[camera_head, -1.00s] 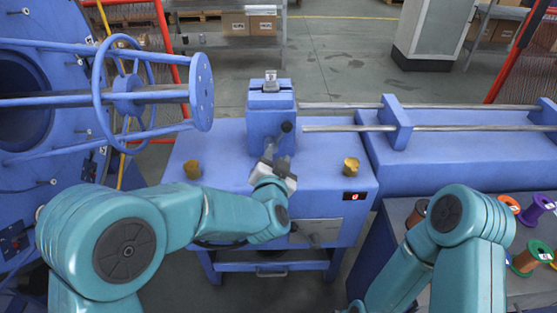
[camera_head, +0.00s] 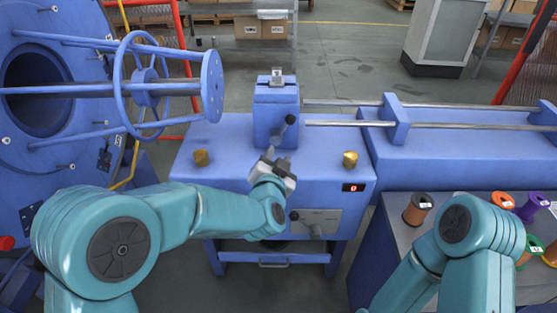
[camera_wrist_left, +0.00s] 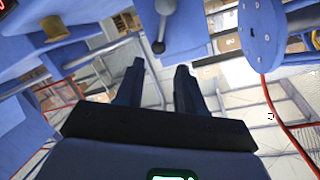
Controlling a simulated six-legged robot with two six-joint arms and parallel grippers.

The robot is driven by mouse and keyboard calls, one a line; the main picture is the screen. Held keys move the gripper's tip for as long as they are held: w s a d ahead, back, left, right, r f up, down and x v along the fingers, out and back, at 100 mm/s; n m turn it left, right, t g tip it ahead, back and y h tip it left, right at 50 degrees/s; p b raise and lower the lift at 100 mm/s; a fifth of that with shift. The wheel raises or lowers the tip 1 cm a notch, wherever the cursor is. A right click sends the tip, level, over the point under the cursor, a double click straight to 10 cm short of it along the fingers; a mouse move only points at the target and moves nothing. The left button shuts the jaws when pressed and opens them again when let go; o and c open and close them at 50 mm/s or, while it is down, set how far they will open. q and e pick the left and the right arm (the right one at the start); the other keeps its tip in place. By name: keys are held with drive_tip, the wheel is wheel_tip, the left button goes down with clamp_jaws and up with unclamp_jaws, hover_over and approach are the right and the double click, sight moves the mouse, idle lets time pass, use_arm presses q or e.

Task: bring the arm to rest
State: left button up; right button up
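My left arm (camera_head: 180,215) reaches in from the left over the front of the blue machine table (camera_head: 225,150). My left gripper (camera_head: 273,165) is just in front of the table's dark-knobbed lever (camera_head: 290,119). In the left wrist view its two dark fingers (camera_wrist_left: 157,88) stand apart with nothing between them, and the lever knob (camera_wrist_left: 158,47) shows beyond. My right arm (camera_head: 465,240) is bent at the lower right. Its gripper is outside the frame.
A blue wheel cage (camera_head: 212,86) is at left. Brass knobs (camera_head: 201,158) and a red display (camera_head: 353,187) are on the table. Metal rods (camera_head: 470,126) run right. Several spools, including an orange-brown one (camera_head: 417,208), stand at right. Open floor (camera_head: 340,60) lies behind.

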use_arm(q)
drive_tip(key=shift+a+f, duration=0.1)
idle(0.5)
drive_tip(key=s+a+f+n+g+p, duration=0.15)
drive_tip(key=s+a+f+g, duration=0.35)
drive_tip(key=f, duration=0.5)
drive_tip(key=s+a+f+n+g+p, duration=0.15)
drive_tip(key=s+a+f+n, duration=0.35)
drive_tip(key=f, duration=0.6)
drive_tip(key=s+a+f+n+g+h, duration=0.1)
drive_tip(key=s+f+g, duration=0.3)
drive_tip(key=s, duration=0.8)
drive_tip(key=s+a+f+n+g, duration=0.1)
drive_tip(key=s+f+g, duration=0.3)
drive_tip(key=s, duration=0.7)
drive_tip(key=shift+s+a+n+g+h+p, duration=0.15)
drive_tip(key=shift+s+n+g+h+p, duration=0.25)
drive_tip(key=shift+n, duration=0.25)
